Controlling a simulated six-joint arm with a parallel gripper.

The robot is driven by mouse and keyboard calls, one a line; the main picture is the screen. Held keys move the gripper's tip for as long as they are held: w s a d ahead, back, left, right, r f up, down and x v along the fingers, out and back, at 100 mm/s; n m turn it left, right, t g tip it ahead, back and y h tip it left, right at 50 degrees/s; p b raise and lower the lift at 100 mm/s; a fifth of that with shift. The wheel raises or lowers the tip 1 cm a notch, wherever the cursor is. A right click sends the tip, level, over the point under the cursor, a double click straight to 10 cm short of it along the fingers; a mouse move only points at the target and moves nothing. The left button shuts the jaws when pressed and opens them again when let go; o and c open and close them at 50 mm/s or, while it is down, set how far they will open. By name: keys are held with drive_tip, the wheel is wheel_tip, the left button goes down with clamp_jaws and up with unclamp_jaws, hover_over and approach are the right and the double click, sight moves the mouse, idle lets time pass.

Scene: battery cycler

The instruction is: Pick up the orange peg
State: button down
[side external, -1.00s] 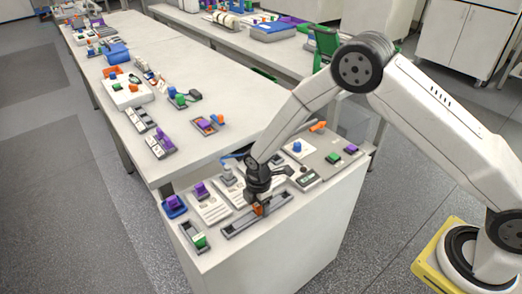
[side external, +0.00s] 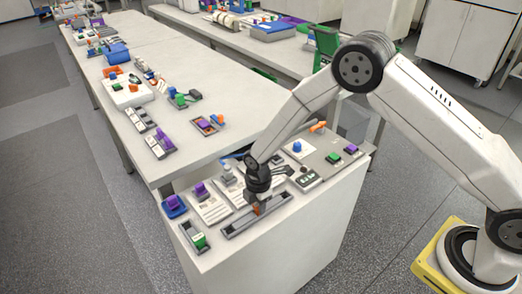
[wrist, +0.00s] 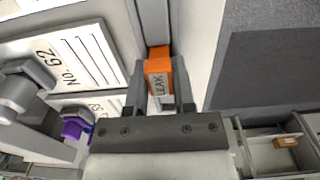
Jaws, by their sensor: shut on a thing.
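In the side view a small part of the orange peg (side external: 256,210) shows beneath my gripper (side external: 258,203). It is at the long grey slotted rail (side external: 233,228) on the white cabinet. I cannot tell whether its lower end is still in the rail's slot.
White labelled cards (side external: 211,209) lie behind the rail, one reading "NO. 62" (wrist: 75,65) in the wrist view. A tray with a green block (side external: 198,240) is at the near left, and purple and blue blocks stand behind. A grey panel (side external: 322,150) with several pegs is at the right.

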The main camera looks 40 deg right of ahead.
drive_tip(key=shift+r, duration=0.1)
drive_tip(key=shift+r, duration=0.75)
drive_tip(key=s+d+r, duration=0.3)
drive_tip(key=s+r, duration=0.8)
drive_tip(key=s, duration=0.2)
drive_tip(key=shift+s+r, duration=0.15)
drive_tip(key=shift+s, duration=0.2)
drive_tip(key=shift+w, duration=0.15)
